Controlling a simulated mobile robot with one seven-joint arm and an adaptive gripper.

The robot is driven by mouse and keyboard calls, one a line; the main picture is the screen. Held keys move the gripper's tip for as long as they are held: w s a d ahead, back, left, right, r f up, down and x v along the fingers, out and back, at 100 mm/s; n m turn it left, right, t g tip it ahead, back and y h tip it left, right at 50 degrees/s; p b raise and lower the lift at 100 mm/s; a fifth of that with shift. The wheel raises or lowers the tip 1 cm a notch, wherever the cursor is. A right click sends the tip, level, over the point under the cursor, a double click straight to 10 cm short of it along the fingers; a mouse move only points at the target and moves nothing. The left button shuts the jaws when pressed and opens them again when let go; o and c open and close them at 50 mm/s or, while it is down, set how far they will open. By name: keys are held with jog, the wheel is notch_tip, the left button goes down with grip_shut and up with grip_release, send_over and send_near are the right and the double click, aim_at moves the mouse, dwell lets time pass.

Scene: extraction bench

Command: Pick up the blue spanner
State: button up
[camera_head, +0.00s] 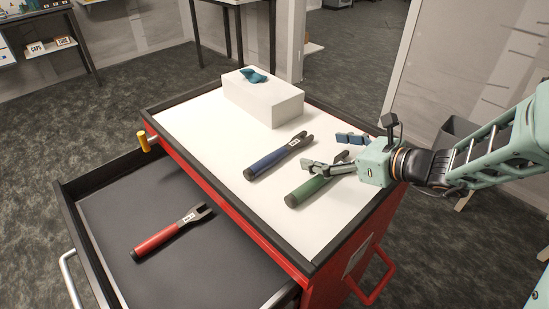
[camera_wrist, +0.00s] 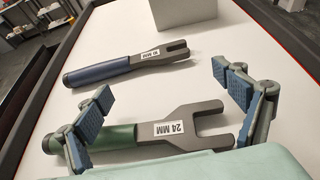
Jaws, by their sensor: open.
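The blue spanner (camera_head: 276,157) lies flat on the white top of the red cart, its dark open jaw pointing to the back right. In the wrist view the blue spanner (camera_wrist: 130,67) lies beyond the fingers, with a white size label near its jaw. My gripper (camera_head: 333,152) is open and empty over the right part of the cart top. In the wrist view its fingers (camera_wrist: 166,105) are spread above the green spanner (camera_wrist: 112,138), labelled 24 MM. The green spanner (camera_head: 307,190) is partly hidden by my gripper in the head view.
A white box (camera_head: 264,101) with a teal item on top stands at the back of the cart top (camera_head: 200,118). A red spanner (camera_head: 157,240) lies in the open drawer (camera_head: 105,215). The front of the cart top is clear.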

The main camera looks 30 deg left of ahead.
aim_at(299, 144)
jog(key=x, duration=0.5)
jog(key=shift+w+a, duration=0.1)
jog(key=shift+a, duration=0.1)
jog(key=c, duration=2.4)
jog(key=shift+r, duration=0.15)
